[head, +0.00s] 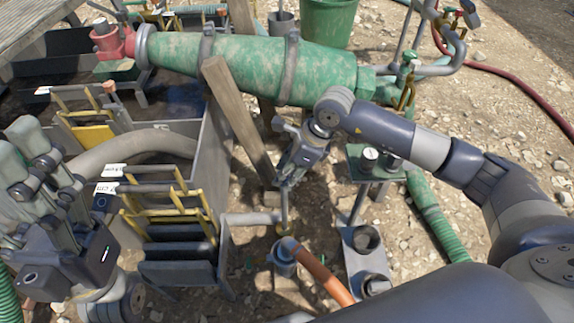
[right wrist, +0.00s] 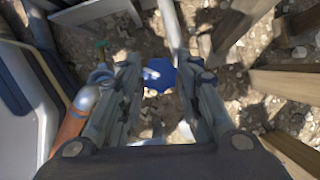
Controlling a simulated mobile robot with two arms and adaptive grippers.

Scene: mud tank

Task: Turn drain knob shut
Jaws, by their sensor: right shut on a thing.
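The drain knob (right wrist: 160,75) is blue and shows between my right fingers in the right wrist view. My right gripper (head: 288,183) is shut on it, pointing down, and largely hides it in the head view. A thin upright stem (head: 284,212) runs down from there to the grey drain fitting (head: 284,252), which joins an orange pipe (head: 318,270). The knob's exact turn angle cannot be made out. My left gripper (head: 30,160) is at the left edge, its fingers apart and empty, away from the knob.
A grey tank (head: 215,150) with yellow-framed screens (head: 165,200) stands left of my right gripper. A wooden post (head: 240,120) leans close behind it. A green stand (head: 372,162) is close on the right, and a large green cone (head: 250,65) lies behind. Stony ground surrounds them.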

